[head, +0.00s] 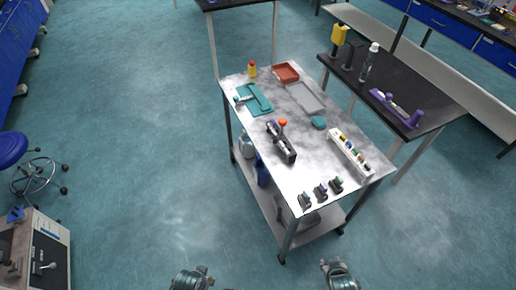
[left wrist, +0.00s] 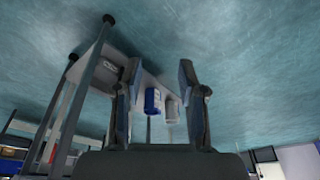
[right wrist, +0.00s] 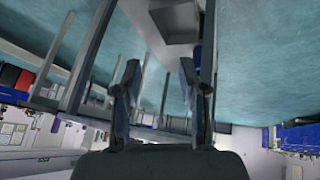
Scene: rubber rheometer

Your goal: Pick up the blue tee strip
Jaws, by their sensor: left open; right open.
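I cannot single out a blue tee strip for certain. A white rack (head: 350,153) near the table's right edge holds several small coloured pieces, too small to tell apart. A teal mat (head: 254,99) with a small light-and-teal piece on it lies at the table's left. My left gripper (left wrist: 160,78) is open and empty in the left wrist view, with floor and a table's underside beyond it. My right gripper (right wrist: 160,75) is open and empty in the right wrist view. In the head view only parts of my arms show at the bottom edge, short of the table.
The metal table (head: 306,170) also bears a red tray (head: 285,72), a grey tray (head: 306,98), a dark holder (head: 281,147), a teal round piece (head: 319,122) and several small clamp-like pieces (head: 321,193) at the front. A black-topped bench (head: 437,96) stands right.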

